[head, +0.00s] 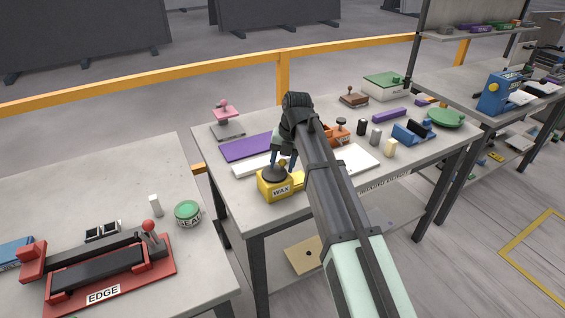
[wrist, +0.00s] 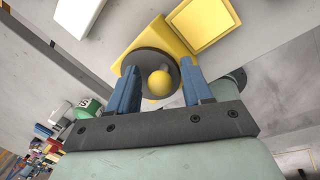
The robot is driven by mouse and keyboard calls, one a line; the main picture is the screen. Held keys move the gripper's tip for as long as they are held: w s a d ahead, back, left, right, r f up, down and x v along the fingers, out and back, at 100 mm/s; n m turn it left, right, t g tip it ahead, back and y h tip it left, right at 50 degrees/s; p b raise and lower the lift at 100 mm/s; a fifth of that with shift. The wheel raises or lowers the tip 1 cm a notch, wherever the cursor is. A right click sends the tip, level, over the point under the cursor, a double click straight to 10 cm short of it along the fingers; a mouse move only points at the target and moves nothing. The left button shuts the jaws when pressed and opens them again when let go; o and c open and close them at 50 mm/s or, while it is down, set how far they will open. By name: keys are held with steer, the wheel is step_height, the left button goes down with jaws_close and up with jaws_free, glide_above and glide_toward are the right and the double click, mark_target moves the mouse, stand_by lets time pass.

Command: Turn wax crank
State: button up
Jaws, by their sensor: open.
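The wax crank is a yellow box labelled WAX (head: 281,190) with a dark round disc on top. It stands at the front left of the middle table. In the wrist view the dark disc (wrist: 142,60) carries a yellow ball knob (wrist: 159,82), and the yellow body (wrist: 188,33) lies beyond it. My gripper (head: 283,163) is above the box, pointing down. In the wrist view its two blue fingers (wrist: 160,88) are open, one on each side of the knob. I cannot tell whether either finger touches it.
A purple slab (head: 246,147) and a white slab (head: 245,165) lie behind the box. A pink press (head: 226,120) stands at the back left. Several small blocks and a blue holder (head: 411,132) are to the right. A red EDGE tool (head: 110,272) is on the left table.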

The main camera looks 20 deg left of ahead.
steer(key=shift+a, duration=0.1)
steer(key=c, duration=0.8)
steer(key=shift+r, duration=0.1)
steer(key=shift+s+m, duration=0.15)
steer(key=shift+m, duration=0.45)
